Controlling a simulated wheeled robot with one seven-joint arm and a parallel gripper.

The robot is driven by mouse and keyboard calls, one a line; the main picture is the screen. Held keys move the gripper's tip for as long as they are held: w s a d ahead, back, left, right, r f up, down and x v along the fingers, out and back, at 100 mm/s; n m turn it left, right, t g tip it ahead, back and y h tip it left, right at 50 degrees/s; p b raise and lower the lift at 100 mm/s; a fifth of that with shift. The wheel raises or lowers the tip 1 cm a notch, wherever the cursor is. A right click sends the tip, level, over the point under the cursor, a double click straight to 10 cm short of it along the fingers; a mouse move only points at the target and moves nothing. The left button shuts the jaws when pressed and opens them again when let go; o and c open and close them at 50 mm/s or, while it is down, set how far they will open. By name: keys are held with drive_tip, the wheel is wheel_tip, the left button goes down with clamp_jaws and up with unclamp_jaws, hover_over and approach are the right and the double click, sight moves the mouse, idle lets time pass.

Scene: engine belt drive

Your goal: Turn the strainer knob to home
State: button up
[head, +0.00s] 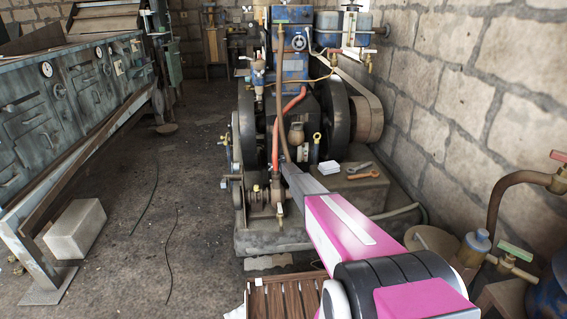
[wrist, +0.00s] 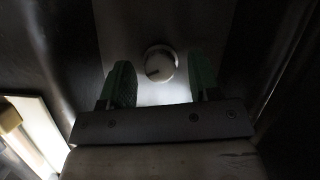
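The strainer knob (wrist: 160,64) shows in the wrist view as a small pale round knob with a dark mark on its face, set on a grey plate. My gripper (wrist: 162,80) has two green ridged fingers, spread wide apart. One finger is left of the knob and one is right of it, with a gap on each side. I cannot tell how far the fingertips reach past the knob. In the head view my pink arm (head: 345,232) reaches toward the engine, and the gripper and knob are not clearly visible there.
The blue engine (head: 291,75) with black flywheels and a belt stands ahead. A red hose (head: 284,122) runs down its front. A stone wall is close on the right, with pipes and valves (head: 520,190) near my arm.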

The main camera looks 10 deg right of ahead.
drive_tip(key=shift+d+m+y, duration=0.1)
drive_tip(key=shift+m+y, duration=0.3)
drive_tip(key=shift+m, duration=0.1)
idle(0.3)
drive_tip(key=shift+m+y, duration=0.4)
drive_tip(key=shift+m, duration=0.1)
